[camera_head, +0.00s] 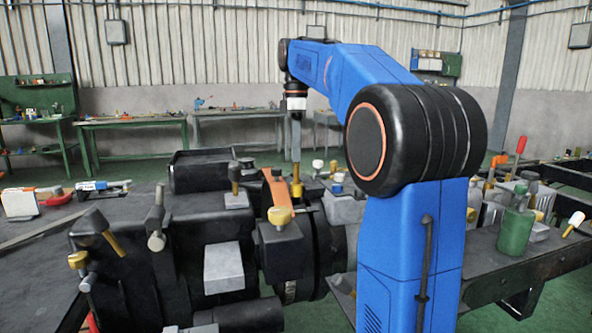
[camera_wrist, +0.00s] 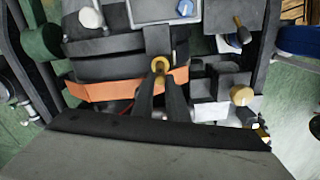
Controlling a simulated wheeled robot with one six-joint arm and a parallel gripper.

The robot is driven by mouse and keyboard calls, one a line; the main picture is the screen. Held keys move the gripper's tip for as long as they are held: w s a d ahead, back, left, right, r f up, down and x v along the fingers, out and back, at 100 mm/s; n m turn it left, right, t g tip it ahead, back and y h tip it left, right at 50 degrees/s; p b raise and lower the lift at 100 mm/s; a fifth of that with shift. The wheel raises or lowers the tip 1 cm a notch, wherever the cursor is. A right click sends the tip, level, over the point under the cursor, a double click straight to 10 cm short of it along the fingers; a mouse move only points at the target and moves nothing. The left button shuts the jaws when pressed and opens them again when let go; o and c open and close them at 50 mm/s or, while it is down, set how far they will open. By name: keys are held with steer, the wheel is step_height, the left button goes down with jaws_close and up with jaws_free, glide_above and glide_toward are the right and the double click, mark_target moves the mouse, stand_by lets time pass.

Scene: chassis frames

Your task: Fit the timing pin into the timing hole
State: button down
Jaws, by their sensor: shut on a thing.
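My gripper (camera_head: 296,178) points straight down over the black engine-like assembly (camera_head: 215,235). In the wrist view, its two dark fingers (camera_wrist: 160,80) are closed together on a brass-yellow pin (camera_wrist: 160,65), which I take as the timing pin. Its round end shows at the fingertips. In the head view the yellow pin (camera_head: 296,190) shows at the fingertips, close to the orange band (camera_head: 275,187). Its lower end is hidden, and I cannot tell whether it touches the assembly. I cannot make out the timing hole in either view.
Several yellow-headed and dark knobs, such as one yellow knob (camera_head: 280,215), stick up around the assembly. A grey block (camera_head: 223,267) sits on its front. A green container (camera_head: 515,230) and loose tools stand on the right bench. Green workbenches (camera_head: 130,124) stand along the back wall.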

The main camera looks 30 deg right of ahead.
mark_target(297, 165)
steer(key=shift+f, duration=2.25)
steer(key=c, duration=1.7)
jaws_free()
steer(key=shift+f, duration=0.1)
steer(key=shift+c, duration=0.2)
step_height(297, 165, up, 12)
steer(key=shift+f, duration=0.1)
steer(key=shift+r, duration=0.25)
steer(key=shift+s, duration=0.1)
